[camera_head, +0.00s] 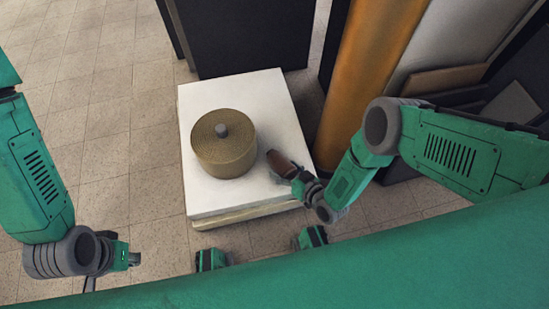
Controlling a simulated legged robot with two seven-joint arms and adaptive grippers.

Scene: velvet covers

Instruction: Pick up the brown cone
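A small dark brown object (277,160), which looks like the brown cone, is at the right side of the white-topped block (266,92). It appears tilted, with its lower right end at my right gripper (297,176). My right gripper reaches in from the right over the block's edge and meets or overlaps the cone. Its fingers are too small and dark to tell whether they are closed on it. My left gripper (134,259) is low on the left, over the floor, well away from the cone. Its fingers are not clear.
A round tan ribbed coil (225,155) with a grey knob on top stands on the block, left of the cone. An orange-brown column (365,70) and dark panels (246,38) stand behind. Tiled floor (100,150) is clear on the left.

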